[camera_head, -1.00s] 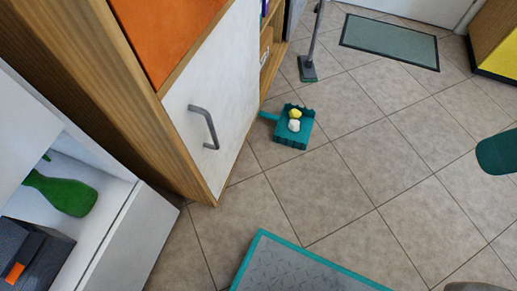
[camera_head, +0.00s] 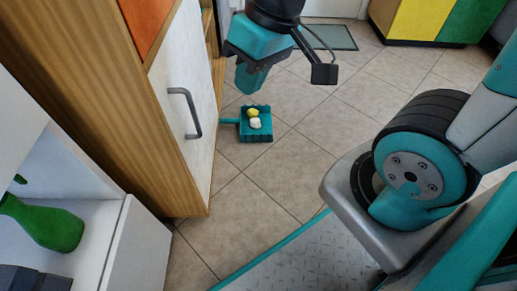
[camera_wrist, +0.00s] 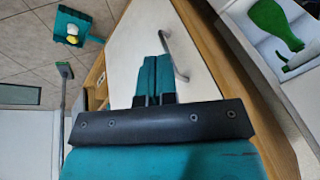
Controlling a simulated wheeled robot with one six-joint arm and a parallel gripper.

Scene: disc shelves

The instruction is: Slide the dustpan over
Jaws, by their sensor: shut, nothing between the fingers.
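The teal dustpan (camera_head: 256,133) lies on the tiled floor beside the wooden cabinet, its handle pointing left toward the cabinet. A yellow lump (camera_head: 252,112) and a white lump (camera_head: 255,123) lie in it. In the wrist view the dustpan (camera_wrist: 85,27) is at the top left. My gripper (camera_head: 243,88) hangs above and behind the dustpan in the head picture, apart from it as far as I can tell. In the wrist view my gripper (camera_wrist: 152,72) has its teal fingers together with nothing between them, in front of the white cabinet door.
The cabinet door (camera_head: 182,105) with a grey handle (camera_head: 188,112) stands left of the dustpan. A broom (camera_wrist: 64,75) is near the cabinet in the wrist view. Floor right of the dustpan is clear.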

